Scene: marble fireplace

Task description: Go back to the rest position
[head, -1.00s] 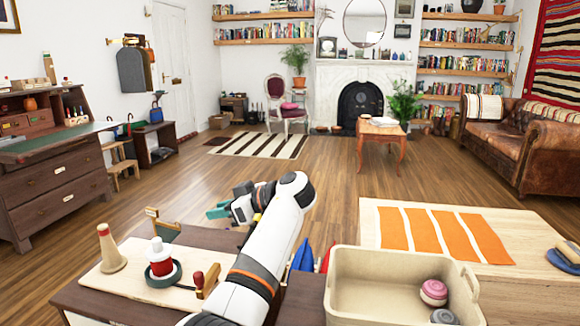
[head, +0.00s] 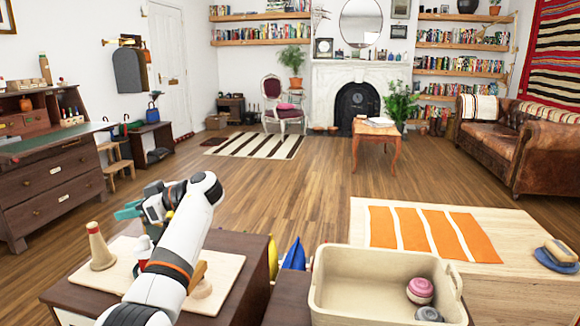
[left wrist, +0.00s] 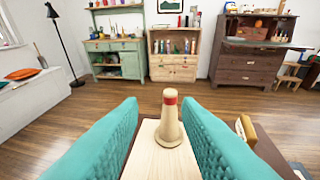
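My left arm crosses the lower left of the head view, and its gripper (head: 128,210) points away to the left with teal fingers. The left wrist view shows these fingers spread apart, with nothing held between them (left wrist: 159,102). A pale wooden cone with a red band (head: 99,247) stands upright on a light board (head: 222,280). It also shows in the left wrist view (left wrist: 170,125), beyond the gap between the fingers. A red and white bottle (head: 143,243) is mostly hidden behind my arm. My right gripper is in neither view.
A cream bin (head: 335,300) at the front right holds rounded pink and grey items. A pale table (head: 480,285) with an orange striped cloth (head: 430,232) and a brush (head: 560,252) lies beyond it. A dark desk (head: 50,180) stands left. The wooden floor ahead is open.

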